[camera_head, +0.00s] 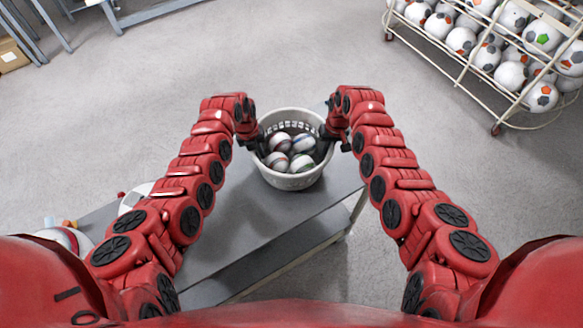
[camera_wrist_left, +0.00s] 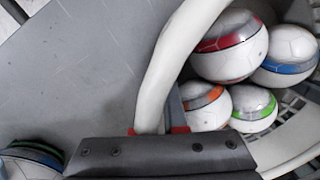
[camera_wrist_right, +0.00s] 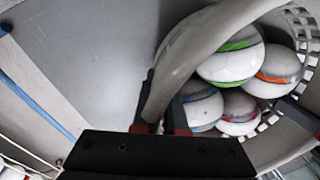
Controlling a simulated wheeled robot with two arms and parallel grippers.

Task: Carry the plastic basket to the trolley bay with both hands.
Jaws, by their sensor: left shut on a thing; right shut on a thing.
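The white plastic basket (camera_head: 290,180) is at the far end of the grey table, upright, with several striped balls (camera_head: 302,163) inside. My left gripper (camera_head: 258,143) is shut on the left side of the basket's rim. In the left wrist view the rim (camera_wrist_left: 165,65) runs between its fingers (camera_wrist_left: 160,130). My right gripper (camera_head: 326,138) is shut on the right side of the rim. The right wrist view shows the rim (camera_wrist_right: 185,50) between its fingers (camera_wrist_right: 165,128). I cannot tell whether the basket's bottom touches the table.
The grey table (camera_head: 235,230) lies below my arms. A white wire trolley (camera_head: 470,65) full of balls stands at the upper right. A white bowl-like thing (camera_head: 135,197) and a ball (camera_head: 68,240) are at the lower left. Open grey floor (camera_head: 240,55) lies beyond the table.

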